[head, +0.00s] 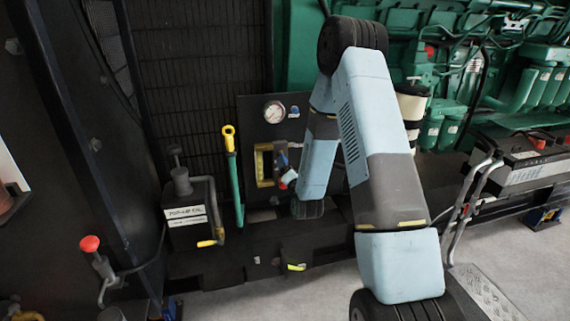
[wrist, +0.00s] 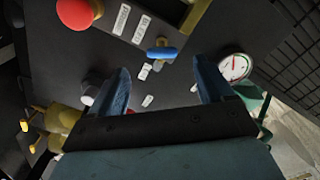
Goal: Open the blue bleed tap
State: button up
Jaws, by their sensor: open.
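The blue bleed tap (wrist: 162,53) has a blue lever lying crosswise on a small brass body, on a dark panel (wrist: 185,78) in the wrist view. My gripper (wrist: 163,84) is open and empty. The tap shows beyond its fingertips, between the two fingers and apart from them. In the head view a small blue part (head: 294,112) right of the pressure gauge appears to be the same tap. My arm covers the panel right of it, and my fingers cannot be made out clearly there.
The white-faced gauge (wrist: 235,67) is close to my right finger in the wrist view. A red knob (wrist: 78,12) and several white labels (wrist: 121,19) are at upper left. In the head view, a yellow-handled green lever (head: 232,165) and a black pump box (head: 190,205) stand left of the panel.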

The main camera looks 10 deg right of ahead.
jog(key=shift+s, duration=2.6)
jog(key=shift+c, duration=0.3)
jog(key=shift+f, duration=0.15)
jog(key=shift+c, duration=0.7)
jog(key=shift+a+f+n, duration=0.15)
jog(key=shift+f+n, duration=0.1)
jog(key=shift+n, duration=0.05)
jog(key=shift+c, duration=0.8)
jog(key=f+n, duration=0.1)
jog(key=f+n+g, duration=0.1)
jog(key=f+n, duration=0.1)
jog(key=f, duration=0.1)
jog(key=shift+s+a+f+g+h, duration=0.1)
jog(key=shift+s+a+g+h, duration=0.2)
jog(key=shift+s+a+h, duration=0.1)
jog(key=c, duration=0.3)
notch_tip(320, 180, up, 5)
jog(key=a+n+t+h, duration=0.1)
jog(key=a+n+h, duration=0.15)
jog(key=n, duration=0.75)
jog(key=shift+c, duration=0.2)
jog(key=shift+h, duration=0.35)
jog(key=x, duration=1.4)
jog(key=shift+w+d, duration=0.15)
jog(key=shift+w, duration=0.05)
